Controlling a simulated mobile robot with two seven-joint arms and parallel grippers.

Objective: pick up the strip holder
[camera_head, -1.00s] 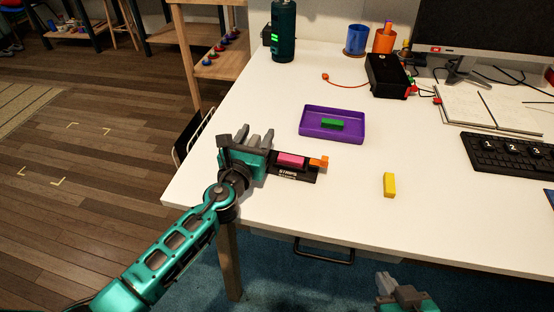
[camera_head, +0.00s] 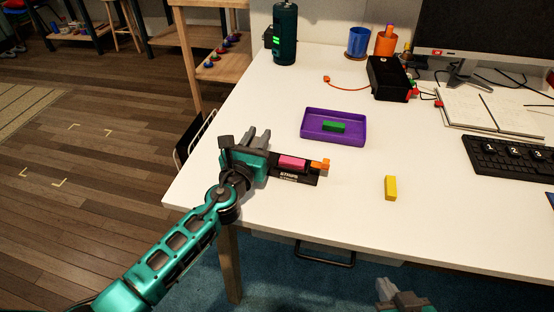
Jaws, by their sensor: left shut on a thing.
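The strip holder (camera_head: 296,177) is a black piece with white lettering on its front. It carries a pink block (camera_head: 292,162) and has an orange piece (camera_head: 320,165) at its right end. It is at the left part of the white table, and I cannot tell whether it is touching the top. My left gripper (camera_head: 256,150), teal with grey fingers, is at the holder's left end and shut on it. The gripper hides that end. My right gripper (camera_head: 404,296) shows only partly at the bottom edge, below the table front; its opening is unclear.
A purple tray (camera_head: 361,137) with a green block (camera_head: 334,126) lies behind the holder. A yellow block (camera_head: 391,188) lies to the right. A black box (camera_head: 388,78), a keyboard (camera_head: 512,156) and a dark green bottle (camera_head: 285,35) stand farther off. The table front (camera_head: 350,220) is clear.

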